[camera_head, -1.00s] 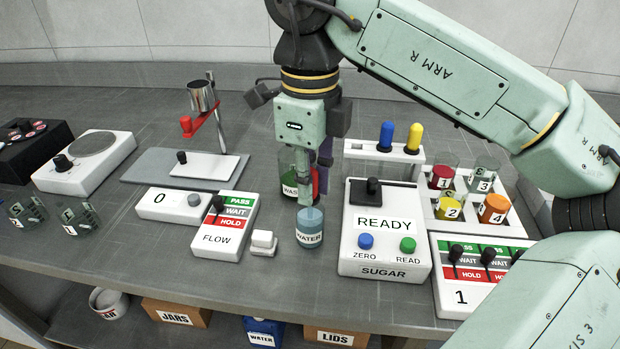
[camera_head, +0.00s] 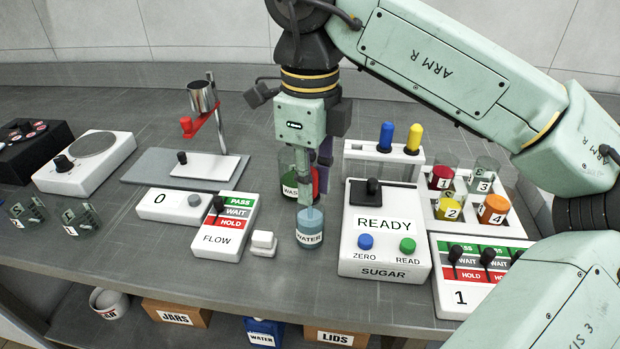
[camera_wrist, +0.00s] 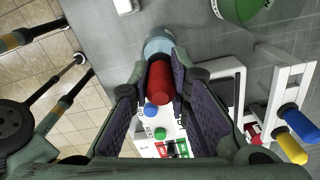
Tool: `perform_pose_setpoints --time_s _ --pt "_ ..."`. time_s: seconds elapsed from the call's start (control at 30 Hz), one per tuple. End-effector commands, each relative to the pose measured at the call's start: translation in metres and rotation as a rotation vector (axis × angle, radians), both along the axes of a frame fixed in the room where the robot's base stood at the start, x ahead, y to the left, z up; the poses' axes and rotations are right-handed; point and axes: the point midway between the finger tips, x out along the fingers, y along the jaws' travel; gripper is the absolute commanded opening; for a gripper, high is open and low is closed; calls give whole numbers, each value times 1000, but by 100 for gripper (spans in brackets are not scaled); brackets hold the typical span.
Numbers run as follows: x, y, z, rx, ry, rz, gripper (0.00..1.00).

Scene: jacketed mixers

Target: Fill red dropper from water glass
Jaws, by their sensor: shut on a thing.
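The red dropper (camera_wrist: 160,82) is between the purple-padded fingers of my gripper (camera_wrist: 160,95) in the wrist view, with its red bulb showing. In the head view my gripper (camera_head: 308,180) points down, and its fingers hide most of the dropper. The water glass (camera_head: 310,233), a small blue jar labelled WATER, stands on the bench directly below the fingers. It also shows in the wrist view (camera_wrist: 158,44), just past the red bulb. The dropper's lower end is over or in the glass; I cannot tell how deep.
A green WASTE jar (camera_head: 289,187) stands close behind my gripper. A rack with blue and yellow droppers (camera_head: 386,153) stands to the right, behind the SUGAR meter (camera_head: 383,260). The FLOW box (camera_head: 222,228) and a small white block (camera_head: 263,243) are left of the glass.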

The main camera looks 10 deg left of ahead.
Motion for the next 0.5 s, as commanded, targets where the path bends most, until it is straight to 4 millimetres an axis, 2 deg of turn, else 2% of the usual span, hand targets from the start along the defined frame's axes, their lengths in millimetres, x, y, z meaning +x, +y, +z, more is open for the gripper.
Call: perform_pose_setpoints --time_s 0.5 --pt "0 0 39 0 -1 1 5"
